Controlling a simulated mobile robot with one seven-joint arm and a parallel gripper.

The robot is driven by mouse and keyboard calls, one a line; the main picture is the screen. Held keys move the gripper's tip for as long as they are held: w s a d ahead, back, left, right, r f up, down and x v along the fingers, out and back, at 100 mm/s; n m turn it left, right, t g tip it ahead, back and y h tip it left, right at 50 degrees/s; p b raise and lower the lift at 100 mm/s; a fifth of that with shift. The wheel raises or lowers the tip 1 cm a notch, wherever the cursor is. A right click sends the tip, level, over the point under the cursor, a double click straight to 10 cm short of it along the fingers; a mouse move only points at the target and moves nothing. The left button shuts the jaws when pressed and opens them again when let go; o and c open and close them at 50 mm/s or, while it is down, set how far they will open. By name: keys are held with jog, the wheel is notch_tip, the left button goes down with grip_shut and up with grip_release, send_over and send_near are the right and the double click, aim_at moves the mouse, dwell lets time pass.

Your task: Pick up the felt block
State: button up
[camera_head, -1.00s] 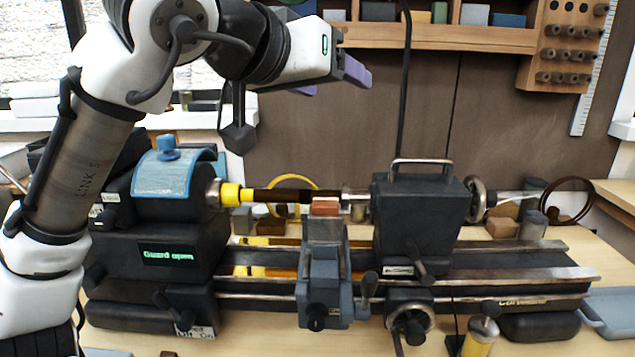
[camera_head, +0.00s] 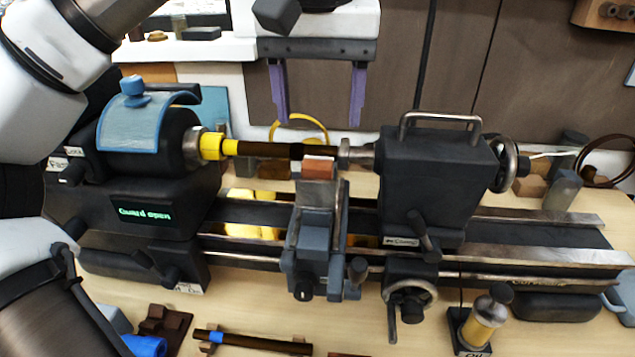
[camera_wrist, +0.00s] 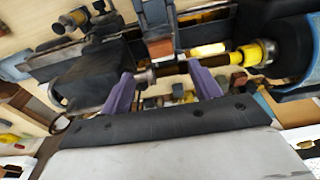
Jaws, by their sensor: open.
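I cannot tell for sure which block is the felt one. An orange-brown block (camera_head: 318,168) sits on top of the lathe's tool slide, just under the dark rod (camera_head: 270,150); it also shows in the wrist view (camera_wrist: 160,48). Small blocks stand behind the lathe, among them a brown one (camera_head: 273,171), partly hidden by the rod. A tan block (camera_head: 530,186) and a grey-green block (camera_head: 562,189) stand at the right. My gripper (camera_head: 318,124) is open and empty, purple fingers pointing down, above and behind the rod. The wrist view shows its spread fingers (camera_wrist: 160,71) near the rod.
The black lathe has a blue guard (camera_head: 140,125), a yellow collar (camera_head: 212,147) and a tailstock (camera_head: 435,185) with a raised handle. An oil bottle (camera_head: 483,322) stands front right. A second rod (camera_head: 252,342) lies at the front. A yellow ring (camera_head: 300,125) is behind.

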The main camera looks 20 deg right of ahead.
aim_at(318, 161)
jog(key=f, duration=0.4)
jog(key=shift+w+d+f, duration=0.15)
jog(key=shift+w+f, duration=0.05)
jog(key=shift+w, duration=0.05)
jog(key=shift+w+f+p, duration=0.2)
jog(key=shift+f+p, duration=0.05)
jog(key=shift+f, duration=1.1)
jog(key=shift+w+f+p, duration=0.15)
jog(key=shift+f+p, duration=0.05)
jog(key=shift+f, duration=1.1)
jog(key=shift+c, duration=0.3)
jog(key=c, duration=1)
jog(key=shift+r, duration=0.15)
jog(key=shift+r, duration=0.6)
jog(key=shift+s+r+p, duration=0.1)
jog(key=shift+r+p, duration=3.6)
jog(key=shift+r, duration=5.5)
